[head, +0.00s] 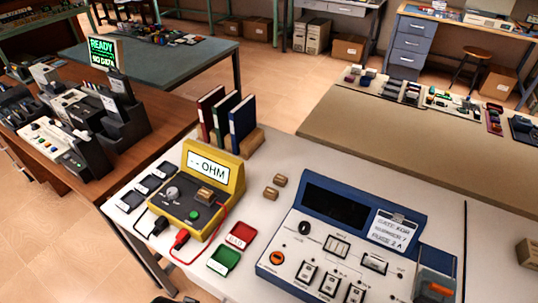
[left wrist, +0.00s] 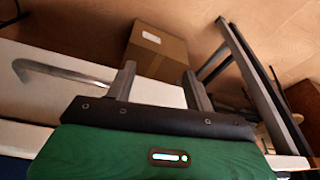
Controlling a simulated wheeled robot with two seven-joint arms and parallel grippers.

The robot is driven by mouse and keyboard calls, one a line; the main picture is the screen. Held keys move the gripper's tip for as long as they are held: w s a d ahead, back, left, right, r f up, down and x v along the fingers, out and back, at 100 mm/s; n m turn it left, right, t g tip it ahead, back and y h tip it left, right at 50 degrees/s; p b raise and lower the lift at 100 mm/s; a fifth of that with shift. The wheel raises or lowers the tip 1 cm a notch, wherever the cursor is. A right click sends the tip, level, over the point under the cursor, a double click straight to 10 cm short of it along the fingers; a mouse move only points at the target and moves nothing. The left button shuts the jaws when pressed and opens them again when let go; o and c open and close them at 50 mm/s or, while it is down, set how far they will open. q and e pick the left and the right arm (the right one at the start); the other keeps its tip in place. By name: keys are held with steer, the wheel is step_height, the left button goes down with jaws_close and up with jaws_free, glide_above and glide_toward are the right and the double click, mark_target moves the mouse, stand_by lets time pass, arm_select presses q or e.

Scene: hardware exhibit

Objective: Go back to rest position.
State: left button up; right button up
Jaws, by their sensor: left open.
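My left gripper (left wrist: 160,80) shows in the left wrist view, its two grey fingers apart with nothing between them. Beyond the fingers are a pale surface edge and, farther off, a cardboard box (left wrist: 156,48) on the floor. In the head view only a small dark shape shows at the bottom edge, and I cannot tell whether it is part of my arm. My right gripper is in neither view.
A brown-topped bench (head: 400,135) stands behind; floor shows at left.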

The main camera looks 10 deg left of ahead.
arm_select(q)
steer(key=s+f+g, duration=0.1)
steer(key=s+f, duration=0.2)
steer(key=f, duration=1)
steer(key=s+f, duration=0.2)
steer(key=f, duration=1.2)
steer(key=s+a+f, duration=0.2)
steer(key=s+f, duration=0.4)
steer(key=s, duration=0.2)
steer(key=s+a+f+g+p, duration=0.1)
steer(key=s+f, duration=0.6)
steer(key=s, duration=0.2)
steer(key=shift+a+f, duration=0.15)
steer(key=shift+a, duration=0.2)
steer(key=shift+w, duration=0.1)
